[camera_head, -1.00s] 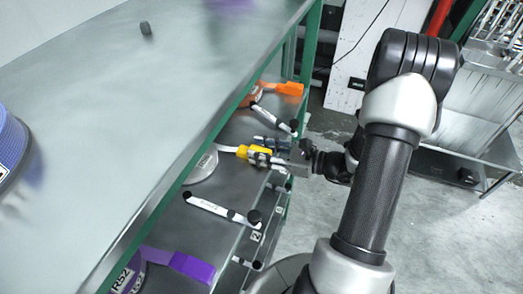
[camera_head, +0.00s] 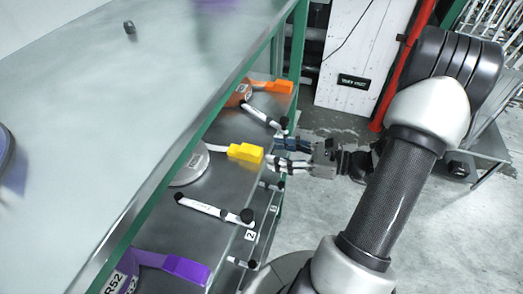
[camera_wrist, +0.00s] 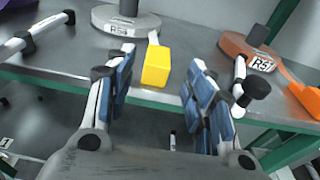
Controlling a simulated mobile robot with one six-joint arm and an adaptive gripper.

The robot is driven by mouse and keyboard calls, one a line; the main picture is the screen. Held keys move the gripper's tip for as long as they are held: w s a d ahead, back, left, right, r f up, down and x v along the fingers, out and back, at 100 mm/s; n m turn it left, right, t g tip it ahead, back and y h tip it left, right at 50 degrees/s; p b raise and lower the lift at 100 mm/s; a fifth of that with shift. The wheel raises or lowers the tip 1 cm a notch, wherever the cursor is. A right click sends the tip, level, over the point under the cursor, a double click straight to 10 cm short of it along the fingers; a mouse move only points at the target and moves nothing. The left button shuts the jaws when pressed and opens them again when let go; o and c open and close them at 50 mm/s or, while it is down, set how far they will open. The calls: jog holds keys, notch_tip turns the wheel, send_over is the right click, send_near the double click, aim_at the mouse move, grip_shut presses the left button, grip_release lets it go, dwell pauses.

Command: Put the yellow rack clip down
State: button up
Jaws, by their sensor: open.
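The yellow rack clip (camera_head: 246,153) lies on the lower shelf near its front edge, at the end of a white webbing strip that runs to a grey-white reel. In the wrist view the clip (camera_wrist: 156,66) sits just beyond and between my fingertips, with its reel (camera_wrist: 124,20) marked R54 behind it. My gripper (camera_head: 284,155) is open and empty, just right of the clip in the head view. In the wrist view my gripper (camera_wrist: 158,85) shows two blue-padded fingers wide apart. No finger appears to touch the clip.
An orange clip (camera_head: 279,87) and its reel lie farther back on the shelf; a purple clip (camera_head: 187,268) lies nearer. White dividers with black knobs (camera_head: 212,209) separate the places. The upper grey tabletop (camera_head: 130,110) overhangs the shelf.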

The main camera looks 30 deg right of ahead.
jog(key=v, duration=0.4)
dwell(0.6)
